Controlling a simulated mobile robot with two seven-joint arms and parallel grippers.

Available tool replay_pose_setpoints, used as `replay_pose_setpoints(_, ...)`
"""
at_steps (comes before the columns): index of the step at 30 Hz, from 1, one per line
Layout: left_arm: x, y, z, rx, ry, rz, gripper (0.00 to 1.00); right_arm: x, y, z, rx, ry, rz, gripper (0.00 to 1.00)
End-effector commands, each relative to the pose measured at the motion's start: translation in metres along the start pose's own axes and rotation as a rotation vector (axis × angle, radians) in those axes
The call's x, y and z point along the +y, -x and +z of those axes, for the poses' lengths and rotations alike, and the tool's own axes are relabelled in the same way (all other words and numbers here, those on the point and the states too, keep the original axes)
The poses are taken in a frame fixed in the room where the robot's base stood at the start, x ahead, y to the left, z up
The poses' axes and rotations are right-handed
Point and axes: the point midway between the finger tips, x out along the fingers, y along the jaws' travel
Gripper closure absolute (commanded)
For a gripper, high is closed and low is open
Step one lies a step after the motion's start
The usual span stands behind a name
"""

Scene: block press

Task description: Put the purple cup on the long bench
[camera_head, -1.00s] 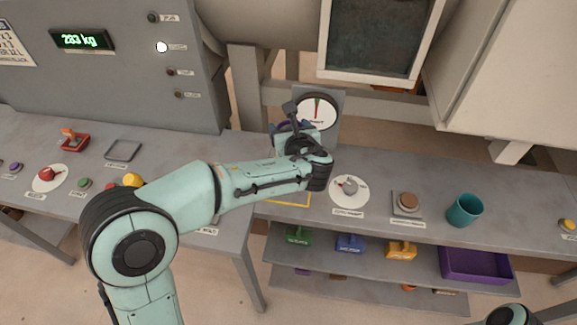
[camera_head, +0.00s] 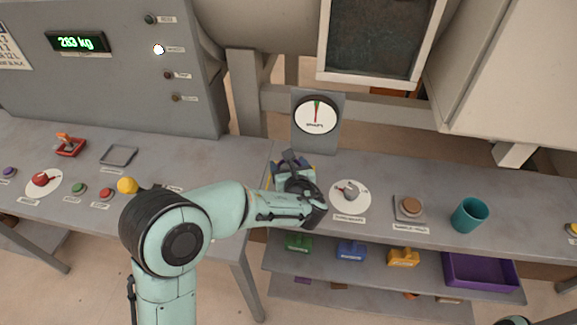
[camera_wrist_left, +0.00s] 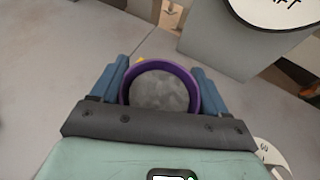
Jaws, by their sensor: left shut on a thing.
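My left gripper (camera_head: 294,170) is over the left end of the right-hand bench (camera_head: 372,174), in front of the dial gauge. In the left wrist view it is shut on the purple cup (camera_wrist_left: 160,66), with one blue finger on each side. The cup's round rim faces that camera and its inside looks grey. In the head view only a little purple of the cup shows behind my gripper. I cannot tell whether its base touches the bench. My right gripper is out of view.
A dial gauge (camera_head: 316,116) stands behind the cup. A grey knob (camera_head: 349,190), a brown button (camera_head: 409,205) and a teal cup (camera_head: 469,215) are to the right. A purple bin (camera_head: 480,271) is on the shelf below. The left-hand bench (camera_head: 170,160) carries levers and buttons.

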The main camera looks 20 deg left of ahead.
Motion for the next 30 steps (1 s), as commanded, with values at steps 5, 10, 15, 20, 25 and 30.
replay_pose_setpoints(5,0.0,-0.002,-0.004,0.0,0.0,0.0,0.6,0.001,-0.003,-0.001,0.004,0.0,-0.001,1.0)
replay_pose_setpoints(10,0.0,-0.001,-0.003,0.0,0.0,0.0,0.0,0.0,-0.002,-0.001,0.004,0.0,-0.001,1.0)
replay_pose_setpoints(15,0.0,-0.001,-0.002,0.0,0.0,0.0,0.0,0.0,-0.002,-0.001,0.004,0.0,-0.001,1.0)
replay_pose_setpoints(20,-0.001,0.01,0.001,0.001,0.0,-0.004,0.0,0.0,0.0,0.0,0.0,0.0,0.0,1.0)
replay_pose_setpoints(25,-0.001,0.045,0.001,0.0,0.001,-0.006,0.0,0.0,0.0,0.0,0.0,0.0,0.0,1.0)
replay_pose_setpoints(30,-0.001,0.082,0.001,0.0,0.001,-0.004,0.0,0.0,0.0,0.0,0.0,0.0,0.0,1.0)
